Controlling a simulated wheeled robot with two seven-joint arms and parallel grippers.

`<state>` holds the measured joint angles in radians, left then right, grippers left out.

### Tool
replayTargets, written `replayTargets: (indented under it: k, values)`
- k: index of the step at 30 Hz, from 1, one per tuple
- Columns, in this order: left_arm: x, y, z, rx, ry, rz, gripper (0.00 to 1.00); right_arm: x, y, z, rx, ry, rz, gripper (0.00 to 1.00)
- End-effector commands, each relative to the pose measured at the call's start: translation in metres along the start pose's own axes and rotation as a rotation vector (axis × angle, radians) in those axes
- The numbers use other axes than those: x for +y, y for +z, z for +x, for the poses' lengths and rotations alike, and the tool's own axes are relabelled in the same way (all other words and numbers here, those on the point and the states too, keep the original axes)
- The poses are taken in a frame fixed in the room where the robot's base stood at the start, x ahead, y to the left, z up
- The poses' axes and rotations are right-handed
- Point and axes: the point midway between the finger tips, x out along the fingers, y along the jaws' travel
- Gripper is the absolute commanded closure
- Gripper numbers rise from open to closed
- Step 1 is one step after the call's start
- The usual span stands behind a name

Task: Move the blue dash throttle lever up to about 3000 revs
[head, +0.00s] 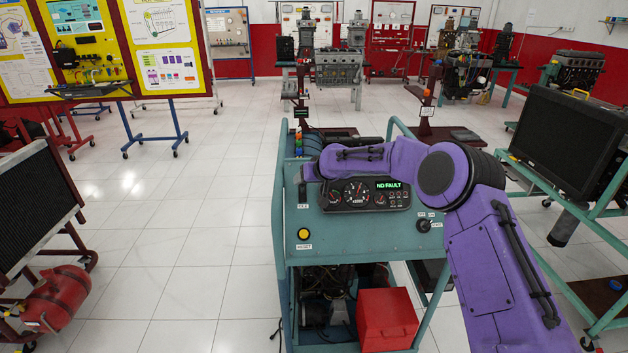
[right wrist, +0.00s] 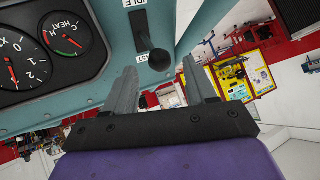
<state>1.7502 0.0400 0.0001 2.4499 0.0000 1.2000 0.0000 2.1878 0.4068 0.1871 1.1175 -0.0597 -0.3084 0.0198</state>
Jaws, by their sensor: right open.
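The throttle lever shows in the right wrist view as a dark round knob (right wrist: 159,60) on a short stem. It stands out of a black slot (right wrist: 141,28) marked IDLE at one end; the other label is partly hidden by the knob. The knob looks dark grey, not blue; the panel around it is teal-blue. My right gripper (right wrist: 163,82) is open and empty, with the knob between and just beyond its fingertips. I cannot tell if a finger touches it. In the head view my right arm crosses above the dash (head: 375,228). My left gripper is out of view.
A yellow button (head: 304,234) and a key switch (head: 423,226) are on the dash. A red box (head: 387,320) sits low on the trainer.

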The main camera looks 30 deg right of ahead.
Motion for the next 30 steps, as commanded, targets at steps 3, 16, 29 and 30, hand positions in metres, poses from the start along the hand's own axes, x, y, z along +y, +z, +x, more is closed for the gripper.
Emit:
replayTargets:
  k: [3, 16, 29, 30]
  values:
    - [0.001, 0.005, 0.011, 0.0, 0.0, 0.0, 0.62, 0.0, 0.002, -0.024, 0.002, -0.001, 0.001, 0.44]
    - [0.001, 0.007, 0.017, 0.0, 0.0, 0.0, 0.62, 0.001, 0.002, -0.058, -0.002, 0.0, 0.002, 0.44]
    - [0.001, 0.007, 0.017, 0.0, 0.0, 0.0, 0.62, 0.0, -0.011, -0.058, 0.064, -0.003, 0.037, 0.44]
    - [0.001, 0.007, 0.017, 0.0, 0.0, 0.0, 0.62, -0.002, -0.013, -0.056, 0.108, -0.009, 0.074, 0.44]
